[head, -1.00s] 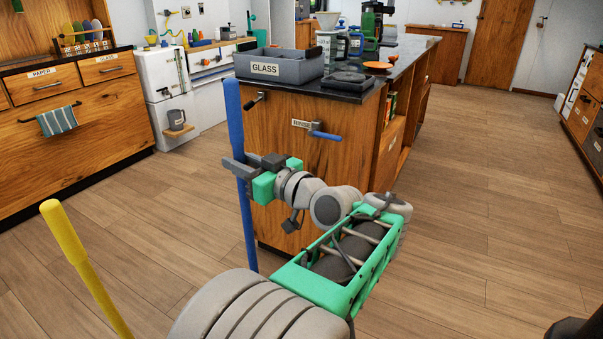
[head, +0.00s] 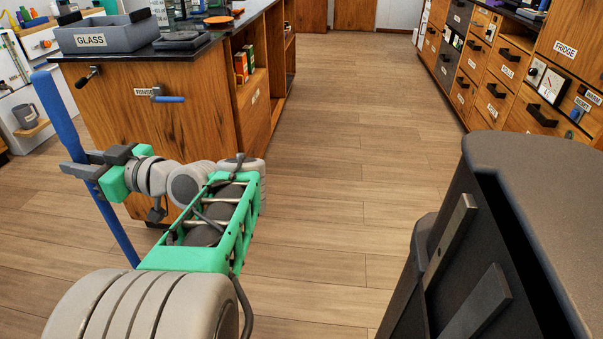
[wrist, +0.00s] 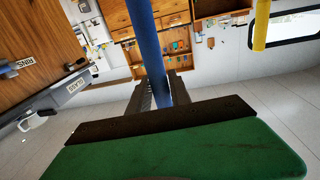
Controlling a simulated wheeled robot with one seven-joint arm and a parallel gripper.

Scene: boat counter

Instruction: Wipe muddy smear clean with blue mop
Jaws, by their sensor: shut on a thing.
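The blue mop's long handle (head: 64,115) stands in the left of the head view, its top leaning left in the picture. My gripper (head: 88,165) is shut around the handle partway along it. In the wrist view the blue handle (wrist: 143,45) runs between the two dark fingers of my gripper (wrist: 158,92). The mop's head is out of view in both frames. No muddy smear shows on the visible floor.
The wooden island (head: 150,125) stands close beyond my gripper, with a rinse lever (head: 168,98) on its end. Drawer cabinets (head: 490,75) line the right. The wooden floor (head: 340,150) between them is clear. A yellow pole (wrist: 261,25) shows in the wrist view.

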